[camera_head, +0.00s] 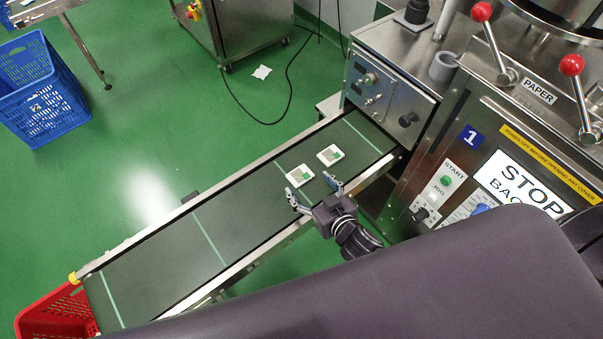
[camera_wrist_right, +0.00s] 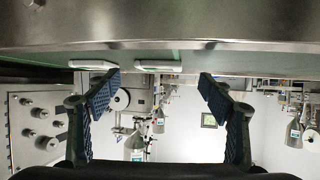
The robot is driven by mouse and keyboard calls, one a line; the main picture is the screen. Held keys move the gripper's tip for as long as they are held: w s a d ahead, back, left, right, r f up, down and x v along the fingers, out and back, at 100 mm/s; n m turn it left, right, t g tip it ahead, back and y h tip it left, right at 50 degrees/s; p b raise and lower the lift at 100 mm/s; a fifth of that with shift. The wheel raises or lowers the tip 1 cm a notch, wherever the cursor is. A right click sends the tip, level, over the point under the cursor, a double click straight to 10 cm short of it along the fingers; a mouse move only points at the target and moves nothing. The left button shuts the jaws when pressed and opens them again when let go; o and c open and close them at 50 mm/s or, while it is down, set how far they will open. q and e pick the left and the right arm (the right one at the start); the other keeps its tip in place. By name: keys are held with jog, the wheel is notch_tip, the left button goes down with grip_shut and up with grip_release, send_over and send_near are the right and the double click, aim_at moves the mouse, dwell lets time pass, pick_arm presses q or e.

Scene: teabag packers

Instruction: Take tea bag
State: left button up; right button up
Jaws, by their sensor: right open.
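Two flat, square white tea bags with green marks lie on the dark conveyor belt (camera_head: 190,250) in the head view. The nearer tea bag (camera_head: 300,175) is to the left, and the farther tea bag (camera_head: 330,155) is closer to the machine. My right gripper (camera_head: 312,188) is open and empty at the belt's near edge, just short of the nearer bag. In the right wrist view, my open fingers (camera_wrist_right: 158,88) stand wide apart, and two white bags, one at left (camera_wrist_right: 93,64) and one at centre (camera_wrist_right: 158,67), show edge-on. My left gripper is not in view.
The belt has metal side rails (camera_head: 170,222) and pale cross stripes. A steel packing machine (camera_head: 450,150) stands at its upper end, and a red crate (camera_head: 50,318) at its lower end. A blue crate (camera_head: 40,95) stands on the green floor.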

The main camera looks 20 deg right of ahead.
aim_at(301, 175)
jog(key=shift+x, duration=1.75)
jog(key=shift+r, duration=0.1)
jog(key=c, duration=0.8)
